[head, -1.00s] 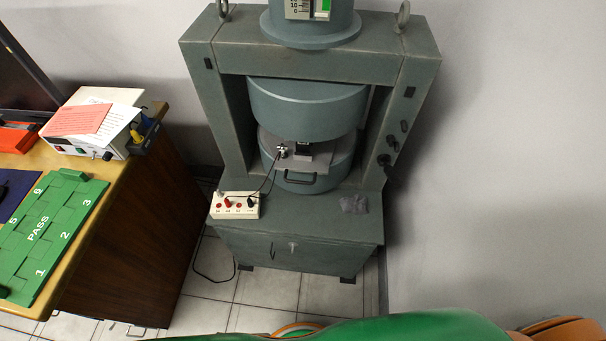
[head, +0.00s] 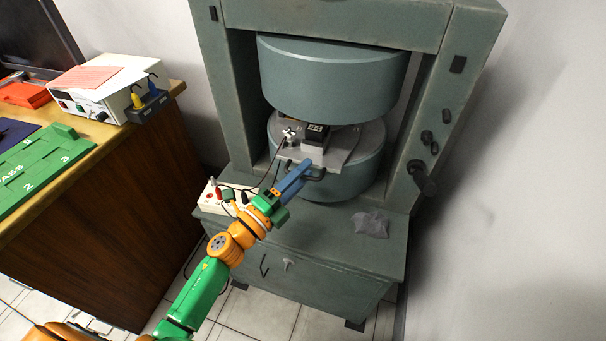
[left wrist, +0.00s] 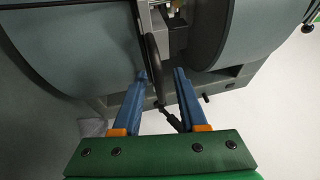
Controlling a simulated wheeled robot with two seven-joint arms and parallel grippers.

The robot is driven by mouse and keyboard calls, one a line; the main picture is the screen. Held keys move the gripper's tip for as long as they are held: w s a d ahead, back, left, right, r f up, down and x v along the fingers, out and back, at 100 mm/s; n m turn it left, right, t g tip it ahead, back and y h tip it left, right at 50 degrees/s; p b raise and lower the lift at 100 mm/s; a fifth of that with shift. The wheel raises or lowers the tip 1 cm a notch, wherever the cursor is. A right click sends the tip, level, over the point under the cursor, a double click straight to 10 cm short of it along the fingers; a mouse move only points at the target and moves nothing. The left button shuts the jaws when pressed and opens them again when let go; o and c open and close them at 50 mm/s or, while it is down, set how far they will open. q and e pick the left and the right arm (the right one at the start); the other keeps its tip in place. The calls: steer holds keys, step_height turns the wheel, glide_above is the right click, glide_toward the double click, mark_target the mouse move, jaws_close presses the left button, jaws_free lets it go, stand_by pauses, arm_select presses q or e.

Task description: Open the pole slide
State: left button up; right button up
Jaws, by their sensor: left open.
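The pole slide (head: 345,150) is a grey plate between the upper pole (head: 335,85) and the lower pole (head: 340,185) of the magnet. A black bar handle (head: 318,178) is on its front, partly hidden by my fingers. My left gripper (head: 303,168) reaches in from the left to this handle. In the left wrist view, the blue fingers of my left gripper (left wrist: 163,74) are open, with the dark handle (left wrist: 154,62) between them; I cannot tell if they touch it. A small black block (head: 315,132) sits on the slide. My right gripper is out of view.
A white box with coloured plugs (head: 212,196) stands left of my forearm on the cabinet ledge, its cable running up to the slide. A grey cloth (head: 371,224) lies on the ledge. A wooden desk (head: 120,125) is at left.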

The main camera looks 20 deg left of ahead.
arm_select(q)
jaws_close()
steer(key=shift+f, duration=0.1)
stand_by(1.2)
